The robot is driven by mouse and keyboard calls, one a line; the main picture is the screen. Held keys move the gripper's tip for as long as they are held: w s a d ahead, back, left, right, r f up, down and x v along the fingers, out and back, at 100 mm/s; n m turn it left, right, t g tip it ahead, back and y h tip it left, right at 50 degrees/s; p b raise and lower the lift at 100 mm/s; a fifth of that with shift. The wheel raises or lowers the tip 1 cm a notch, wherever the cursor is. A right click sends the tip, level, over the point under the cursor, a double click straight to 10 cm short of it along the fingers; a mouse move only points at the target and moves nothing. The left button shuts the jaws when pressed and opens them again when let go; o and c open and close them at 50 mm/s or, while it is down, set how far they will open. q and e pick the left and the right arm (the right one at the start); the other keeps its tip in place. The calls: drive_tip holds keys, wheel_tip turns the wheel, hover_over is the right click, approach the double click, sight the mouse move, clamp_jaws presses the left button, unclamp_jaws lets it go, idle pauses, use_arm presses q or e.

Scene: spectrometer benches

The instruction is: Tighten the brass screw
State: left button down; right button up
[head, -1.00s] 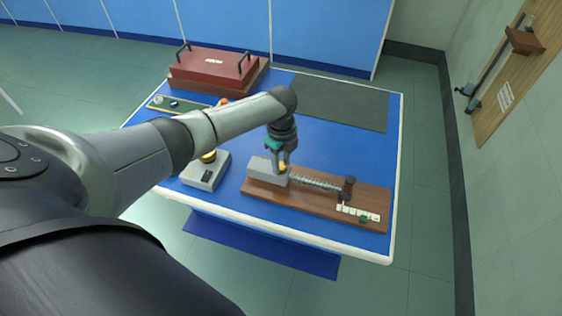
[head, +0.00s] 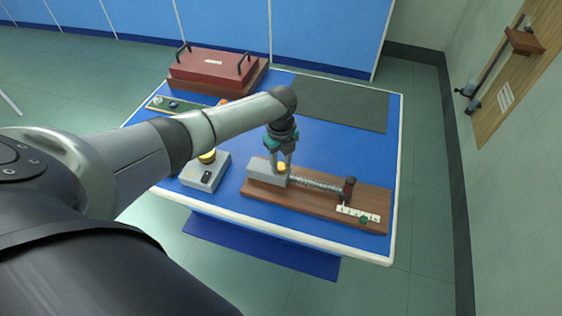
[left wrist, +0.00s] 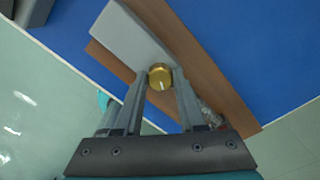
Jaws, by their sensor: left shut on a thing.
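The brass screw (head: 282,168) stands at the grey block (head: 262,172) on the wooden board (head: 320,207). In the left wrist view the round brass screw head (left wrist: 160,77) sits between the fingertips of my left gripper, beside the grey block (left wrist: 128,38). My left gripper (head: 281,165) points down from above and is shut on the screw head. The fingers hide part of the screw in the head view. My right gripper is not in view.
A spring (head: 318,183) runs along the board to a dark red post (head: 348,188). A grey box with a yellow knob (head: 206,172) stands left of the board. A red case (head: 212,70) and dark mat (head: 342,104) lie at the back.

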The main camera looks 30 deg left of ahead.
sight(281, 166)
use_arm(q)
drive_tip(key=c, duration=0.5)
unclamp_jaws()
wheel_tip(281, 166, up, 15)
drive_tip(key=p, duration=0.2)
drive_tip(key=shift+r, duration=0.2)
